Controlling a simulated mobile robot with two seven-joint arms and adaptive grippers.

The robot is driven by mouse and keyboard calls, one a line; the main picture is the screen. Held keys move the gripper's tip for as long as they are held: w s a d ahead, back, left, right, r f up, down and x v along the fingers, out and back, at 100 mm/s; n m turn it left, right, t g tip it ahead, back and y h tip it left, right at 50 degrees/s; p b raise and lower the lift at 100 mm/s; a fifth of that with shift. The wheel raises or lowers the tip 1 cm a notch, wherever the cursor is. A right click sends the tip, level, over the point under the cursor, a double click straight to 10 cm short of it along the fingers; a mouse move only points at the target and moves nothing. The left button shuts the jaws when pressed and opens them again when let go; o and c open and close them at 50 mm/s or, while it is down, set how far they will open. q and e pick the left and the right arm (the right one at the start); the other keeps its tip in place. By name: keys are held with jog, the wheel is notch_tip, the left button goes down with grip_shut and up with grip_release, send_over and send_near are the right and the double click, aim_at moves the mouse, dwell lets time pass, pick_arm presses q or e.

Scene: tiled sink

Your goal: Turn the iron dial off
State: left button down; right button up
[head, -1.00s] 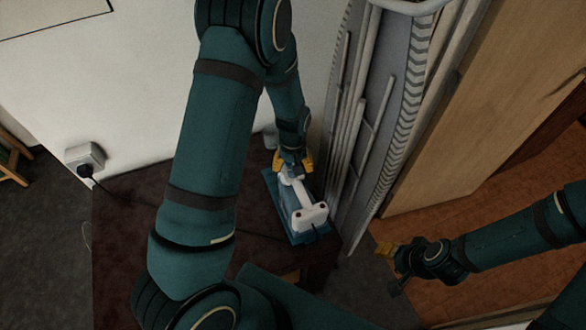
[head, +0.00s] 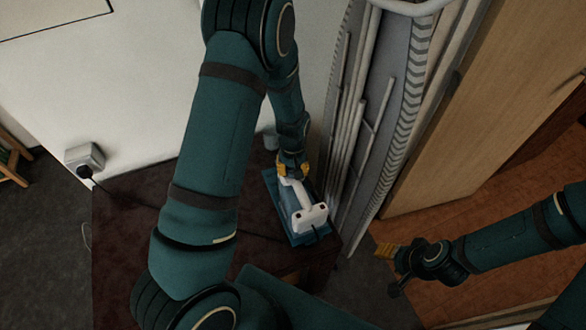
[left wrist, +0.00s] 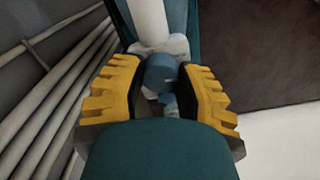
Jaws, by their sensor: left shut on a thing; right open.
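The iron (head: 308,211) is white and blue and lies on a blue base (head: 272,190) on a dark brown table, near its right edge. My left gripper (head: 292,170) is at the iron's far end. In the left wrist view its yellow fingers (left wrist: 162,82) are shut on the blue dial (left wrist: 161,70), one finger on each side. The white handle (left wrist: 150,22) runs away behind the dial. The dial's markings are too small or hidden to read. My right gripper (head: 388,250) is open and empty, off to the right, away from the table.
A grey folded rack with pipes (head: 355,130) stands close to the right of the iron. A wall socket (head: 84,157) with a plug and cord is at left. The dark table (head: 125,225) is mostly bare at left.

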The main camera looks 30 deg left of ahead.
pick_arm(q)
jog(key=n, duration=0.4)
jog(key=n+p, duration=0.1)
jog(key=n, duration=0.3)
jog(key=shift+n, duration=0.7)
jog(key=c, duration=0.6)
grip_release()
jog(key=shift+a, duration=0.1)
notch_tip(320, 180, up, 12)
